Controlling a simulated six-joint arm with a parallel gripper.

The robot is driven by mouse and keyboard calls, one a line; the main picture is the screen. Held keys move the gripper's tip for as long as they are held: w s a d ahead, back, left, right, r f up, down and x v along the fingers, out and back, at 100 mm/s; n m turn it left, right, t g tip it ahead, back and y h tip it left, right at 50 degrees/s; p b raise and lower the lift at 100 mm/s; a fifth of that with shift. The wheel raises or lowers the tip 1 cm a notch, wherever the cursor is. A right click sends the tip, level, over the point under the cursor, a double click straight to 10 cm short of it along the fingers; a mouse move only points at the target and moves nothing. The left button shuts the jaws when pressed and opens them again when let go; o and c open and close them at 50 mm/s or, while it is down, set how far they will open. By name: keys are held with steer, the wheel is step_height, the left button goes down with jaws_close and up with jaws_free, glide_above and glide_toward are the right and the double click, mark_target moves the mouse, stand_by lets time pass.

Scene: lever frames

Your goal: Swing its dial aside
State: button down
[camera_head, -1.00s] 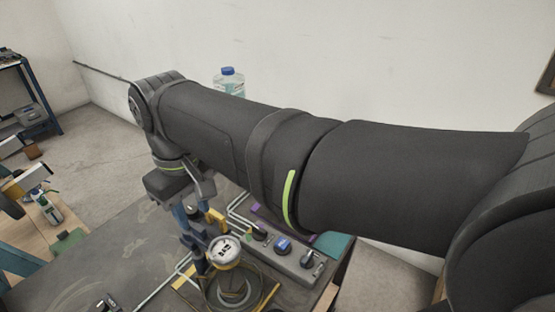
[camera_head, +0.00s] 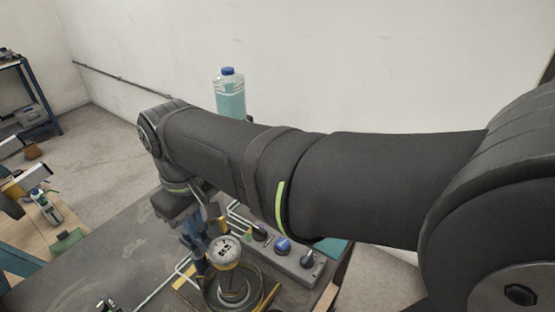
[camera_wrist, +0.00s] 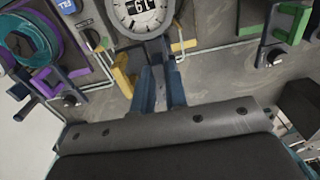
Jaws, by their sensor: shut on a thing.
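The dial (camera_head: 225,249) is a round gauge with a white face and dark marks, on a yellowish mount in the head view. In the wrist view the dial (camera_wrist: 143,12) is cut by the top edge. My gripper (camera_head: 201,264) is at the dial's left side in the head view. In the wrist view the blue fingers of my gripper (camera_wrist: 160,60) reach up to the dial's near rim. They are shut at the dial, but the exact part between the tips is hidden.
A grey box (camera_head: 298,263) with a blue knob and dark knobs stands right of the dial. A yellow bracket (camera_wrist: 123,75) sits just left of my fingers. Green (camera_wrist: 290,22) and purple brackets stand at the sides. A bottle (camera_head: 230,97) stands behind my arm.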

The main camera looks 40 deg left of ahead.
steer(key=shift+s+a+r+m, duration=0.1)
steer(key=shift+s+a+m, duration=0.45)
steer(key=shift+m, duration=2.3)
steer(key=shift+s+a+f+m, duration=0.1)
steer(key=shift+s+a+m, duration=0.45)
steer(key=shift+m, duration=2.25)
steer(key=shift+s+a+r+m, duration=0.1)
steer(key=shift+s+a+m, duration=0.45)
steer(key=shift+m, duration=2.3)
steer(key=c, duration=1.4)
jaws_free()
steer(key=shift+c, duration=0.2)
step_height(320, 180, up, 17)
steer(key=shift+r, duration=0.2)
